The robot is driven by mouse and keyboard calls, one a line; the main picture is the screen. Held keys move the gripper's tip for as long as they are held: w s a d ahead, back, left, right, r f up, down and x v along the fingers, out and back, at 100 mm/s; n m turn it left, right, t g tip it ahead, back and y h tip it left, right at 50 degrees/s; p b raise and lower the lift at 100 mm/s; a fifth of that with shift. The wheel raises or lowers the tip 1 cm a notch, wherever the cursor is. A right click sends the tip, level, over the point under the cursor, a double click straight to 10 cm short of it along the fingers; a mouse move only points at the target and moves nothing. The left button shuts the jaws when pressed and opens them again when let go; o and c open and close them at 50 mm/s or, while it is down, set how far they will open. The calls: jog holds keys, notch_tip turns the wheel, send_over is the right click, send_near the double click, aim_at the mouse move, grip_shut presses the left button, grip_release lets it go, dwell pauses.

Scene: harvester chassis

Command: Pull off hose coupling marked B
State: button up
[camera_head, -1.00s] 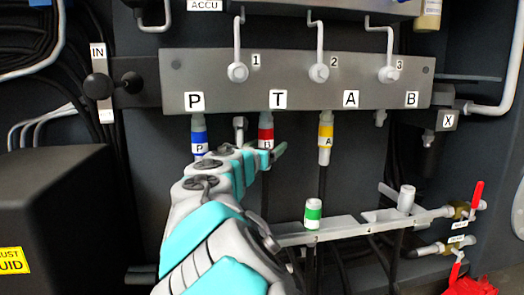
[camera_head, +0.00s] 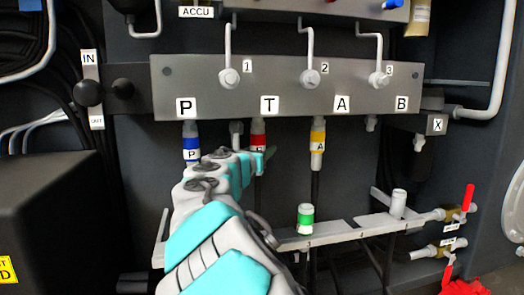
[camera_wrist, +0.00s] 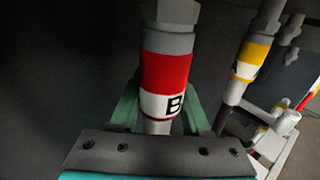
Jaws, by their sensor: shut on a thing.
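The hose coupling marked B is a grey coupling with a red band and a white B label. In the wrist view the coupling B (camera_wrist: 167,72) stands upright, its top meeting a grey fitting. In the head view coupling B (camera_head: 258,134) is directly under the port marked T on the grey manifold block (camera_head: 215,92), with its lower part hidden by my gripper. My gripper (camera_head: 260,160) is shut on coupling B from the front. Its green fingers (camera_wrist: 160,112) lie on both sides of the lower band in the wrist view.
A blue coupling (camera_head: 191,146) hangs under port P, left of my gripper. A yellow coupling (camera_head: 318,138) marked A hangs to the right. Below stands a rail (camera_head: 330,233) with a green-banded coupling (camera_head: 305,218) and a white one (camera_head: 397,203). Red-handled valves (camera_head: 468,197) are at far right.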

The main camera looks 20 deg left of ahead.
grip_shut()
jog(key=shift+o, duration=1.3)
grip_release()
grip_shut()
jog(key=shift+f, duration=0.2)
jog(key=shift+f+b, duration=0.75)
jog(key=shift+f, duration=1.35)
